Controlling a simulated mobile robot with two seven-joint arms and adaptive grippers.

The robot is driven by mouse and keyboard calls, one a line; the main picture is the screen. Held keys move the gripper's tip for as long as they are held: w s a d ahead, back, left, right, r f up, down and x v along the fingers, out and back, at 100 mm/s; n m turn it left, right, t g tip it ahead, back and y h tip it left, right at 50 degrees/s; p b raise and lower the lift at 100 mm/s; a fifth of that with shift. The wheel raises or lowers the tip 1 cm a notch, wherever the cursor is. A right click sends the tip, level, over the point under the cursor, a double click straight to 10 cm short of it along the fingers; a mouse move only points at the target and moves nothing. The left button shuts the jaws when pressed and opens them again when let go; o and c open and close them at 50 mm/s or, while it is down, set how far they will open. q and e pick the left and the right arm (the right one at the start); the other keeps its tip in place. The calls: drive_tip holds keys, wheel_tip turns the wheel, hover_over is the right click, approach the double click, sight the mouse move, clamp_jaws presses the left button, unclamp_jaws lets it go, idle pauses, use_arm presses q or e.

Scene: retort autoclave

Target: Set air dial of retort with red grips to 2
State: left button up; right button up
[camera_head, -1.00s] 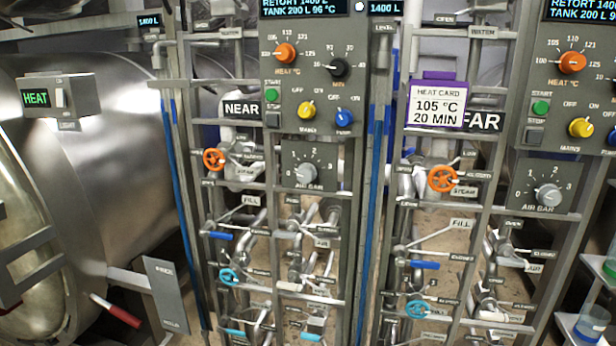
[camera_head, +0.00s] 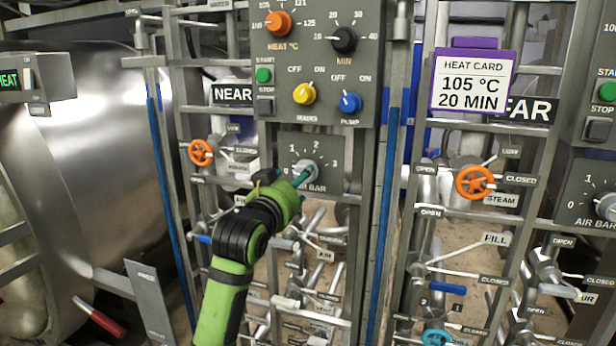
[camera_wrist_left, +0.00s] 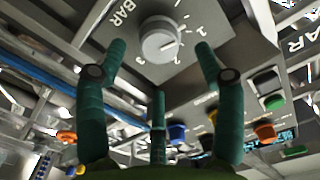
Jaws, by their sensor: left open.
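The air dial (camera_head: 305,171), a round grey knob on a grey plate marked 0 to 3, sits low on the near panel. It also shows in the left wrist view (camera_wrist_left: 160,39), between my fingertips and beyond them. Its exact setting is hard to read. My left gripper (camera_head: 298,181) is in front of this dial and hides part of it. In the left wrist view its green fingers (camera_wrist_left: 160,50) are spread open, with no clear contact on the knob. A red grip (camera_head: 100,318) shows on the retort (camera_head: 110,170) at left. My right gripper is not in view.
Above the dial are a yellow knob (camera_head: 304,93), a blue pump knob (camera_head: 350,103) and a green start button (camera_head: 263,75). Orange valve wheels (camera_head: 201,152) and pipes crowd around. A second air dial (camera_head: 606,207) is at far right. A heat card (camera_head: 474,80) hangs between the panels.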

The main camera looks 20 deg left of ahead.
sight(304, 184)
use_arm(q)
drive_tip(key=shift+w+d+p, duration=0.1)
drive_tip(key=shift+w+p, duration=0.45)
drive_tip(key=shift+w, duration=2.7)
drive_tip(key=shift+c, duration=0.4)
drive_tip(key=c, duration=1.1)
